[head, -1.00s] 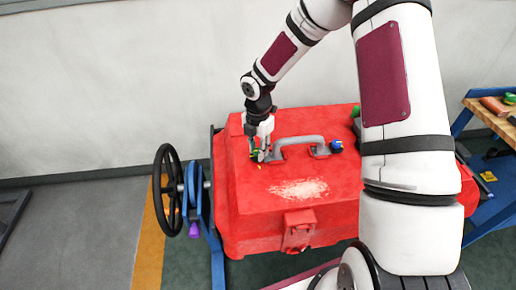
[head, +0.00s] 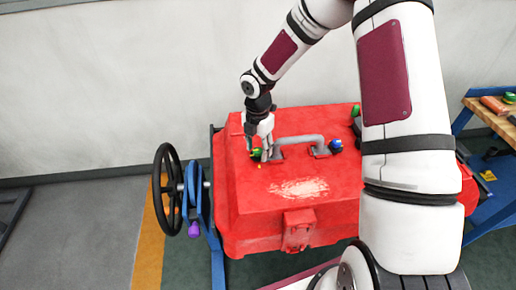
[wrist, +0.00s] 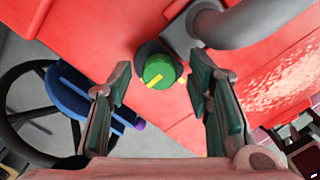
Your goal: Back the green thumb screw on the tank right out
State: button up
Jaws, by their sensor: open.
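The green thumb screw (wrist: 159,70) with a yellow mark sits in a dark round seat on top of the red tank (wrist: 85,25), beside the foot of the grey handle. In the head view the screw (head: 256,154) is partly hidden by my gripper (head: 264,152). In the wrist view my gripper (wrist: 160,105) is open, with one finger on each side of the screw's place in the picture and nothing held. The screw appears just beyond the fingertips. I cannot tell whether either finger touches it.
The grey handle (head: 300,140) stands close right of the screw. A blue knob (head: 336,146) sits past its other end. A black handwheel (head: 168,190) and blue bracket are left of the tank. A workbench (head: 482,104) with tools stands at the right.

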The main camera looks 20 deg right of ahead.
aim_at(258, 150)
notch_tip(258, 150, up, 12)
jog(key=shift+f, duration=0.15)
dwell(0.6)
jog(key=s+d+r+m+t+h, duration=0.1)
jog(key=s+r+m+t+h, duration=0.1)
jog(key=s+r+m, duration=1.3)
jog(key=s+r+m+t+y, duration=0.1)
jog(key=s+r+m, duration=0.1)
jog(key=s+m, duration=0.3)
jog(key=s+a+r+m+t+y, duration=0.1)
jog(key=s+r+m+t, duration=0.1)
jog(key=s+m, duration=0.3)
jog(key=s+r, duration=0.1)
jog(key=s, duration=0.1)
jog(key=shift+s+a+r, duration=0.2)
jog(key=shift+s+r, duration=0.05)
jog(key=shift+s, duration=0.15)
